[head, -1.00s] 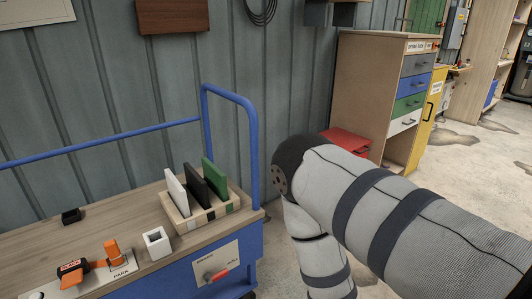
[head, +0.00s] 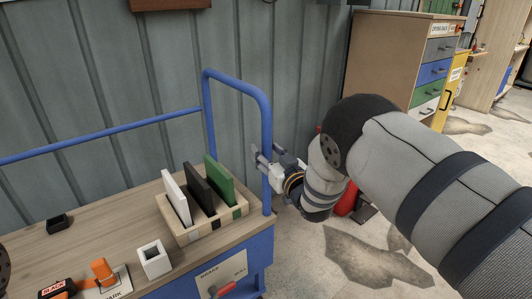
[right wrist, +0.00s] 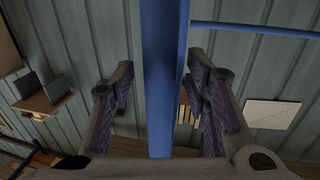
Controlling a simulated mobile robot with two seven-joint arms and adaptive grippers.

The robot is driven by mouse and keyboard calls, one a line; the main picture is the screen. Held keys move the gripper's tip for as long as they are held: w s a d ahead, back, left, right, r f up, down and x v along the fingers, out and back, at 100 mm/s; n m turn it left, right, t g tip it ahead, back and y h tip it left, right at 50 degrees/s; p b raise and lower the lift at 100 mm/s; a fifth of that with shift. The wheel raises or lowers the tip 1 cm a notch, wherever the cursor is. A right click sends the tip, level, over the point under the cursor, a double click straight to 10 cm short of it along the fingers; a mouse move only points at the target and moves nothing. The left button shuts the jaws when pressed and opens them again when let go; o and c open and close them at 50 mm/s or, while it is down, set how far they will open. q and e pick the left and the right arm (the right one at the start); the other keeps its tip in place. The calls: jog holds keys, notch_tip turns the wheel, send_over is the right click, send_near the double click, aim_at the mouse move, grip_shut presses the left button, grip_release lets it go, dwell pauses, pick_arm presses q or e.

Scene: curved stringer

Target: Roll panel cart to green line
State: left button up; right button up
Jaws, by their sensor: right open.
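The panel cart has a wooden top (head: 110,226) and a blue tubular handle (head: 236,76). A wooden rack (head: 190,236) on it holds a white panel (head: 176,198), a black panel (head: 198,188) and a green panel (head: 219,180), all upright. My right gripper (head: 265,165) is at the handle's right upright. In the right wrist view, the gripper (right wrist: 160,95) is open, with the blue upright (right wrist: 163,45) between its fingers and gaps on both sides. My left gripper is out of view. No green line shows on the visible floor.
A white square holder (head: 155,260), an orange lever (head: 103,270) by a PARK label and a small black block (head: 58,223) are on the cart. A metal wall (head: 130,70) stands behind. A drawer cabinet (head: 395,62) and stained open floor (head: 375,260) lie right.

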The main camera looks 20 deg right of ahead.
jog(key=shift+w+a+r, duration=0.1)
jog(key=shift+w, duration=0.3)
jog(key=shift+c, duration=0.3)
grip_shut()
